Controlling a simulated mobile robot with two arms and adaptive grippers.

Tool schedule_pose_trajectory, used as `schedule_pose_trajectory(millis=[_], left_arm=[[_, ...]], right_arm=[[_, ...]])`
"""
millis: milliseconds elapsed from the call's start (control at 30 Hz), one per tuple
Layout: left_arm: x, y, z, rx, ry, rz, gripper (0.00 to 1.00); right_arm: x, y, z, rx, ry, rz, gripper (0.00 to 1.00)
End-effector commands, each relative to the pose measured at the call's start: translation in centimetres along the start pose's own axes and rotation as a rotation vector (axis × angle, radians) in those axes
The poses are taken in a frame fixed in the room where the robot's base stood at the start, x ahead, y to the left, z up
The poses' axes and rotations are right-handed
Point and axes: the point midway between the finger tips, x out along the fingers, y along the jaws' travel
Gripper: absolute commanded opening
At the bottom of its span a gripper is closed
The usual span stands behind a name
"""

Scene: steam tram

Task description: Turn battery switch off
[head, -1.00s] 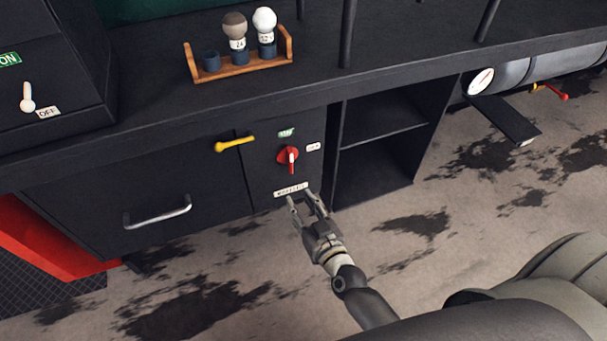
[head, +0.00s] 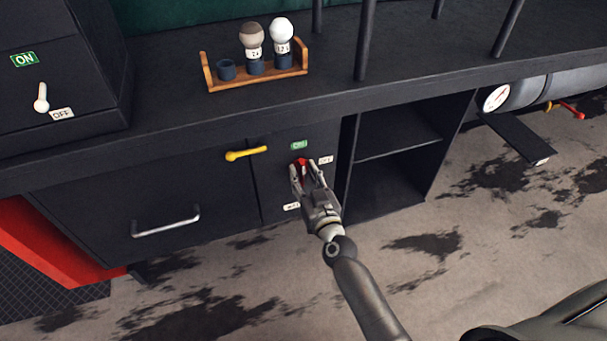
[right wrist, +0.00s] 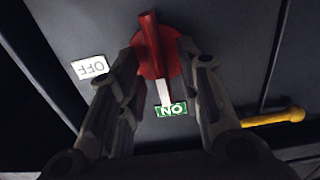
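The red rotary switch (head: 301,164) is on the dark cabinet front below the bench, partly hidden by my right gripper in the head view. The right wrist view shows its red knob (right wrist: 152,50), with the white pointer toward the green ON label (right wrist: 171,110). The white OFF label (right wrist: 89,68) is off to one side. My right gripper (head: 306,174) is open, with a finger on either side of the knob; contact is not clear. In the right wrist view, the gripper (right wrist: 162,60) shows gaps beside the raised handle. My left gripper is not in view.
A yellow handle (head: 246,153) sticks out left of the switch. A drawer handle (head: 166,222) is farther left. Open shelves (head: 395,130) are to the right. A wooden bulb rack (head: 258,80) stands on the bench. A white lever (head: 41,98) sits on the box at left.

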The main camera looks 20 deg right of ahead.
Motion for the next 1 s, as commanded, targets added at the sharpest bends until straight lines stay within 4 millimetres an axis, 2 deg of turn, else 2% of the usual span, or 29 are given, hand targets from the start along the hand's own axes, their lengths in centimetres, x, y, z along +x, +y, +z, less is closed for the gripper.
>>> schedule_pose_trajectory(millis=[367, 400, 667, 1000], left_arm=[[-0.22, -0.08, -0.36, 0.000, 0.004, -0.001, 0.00], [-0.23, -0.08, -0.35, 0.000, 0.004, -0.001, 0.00], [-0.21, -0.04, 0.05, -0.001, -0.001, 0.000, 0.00], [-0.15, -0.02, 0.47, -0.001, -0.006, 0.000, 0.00]], right_arm=[[0.65, 0.01, 0.00, 0.000, -0.001, 0.000, 0.33], [0.64, 0.01, 0.01, 0.000, -0.001, 0.000, 0.32], [0.62, 0.01, 0.02, 0.000, -0.001, 0.000, 0.00], [0.61, 0.04, 0.00, 0.023, -0.001, 0.000, 0.00]])
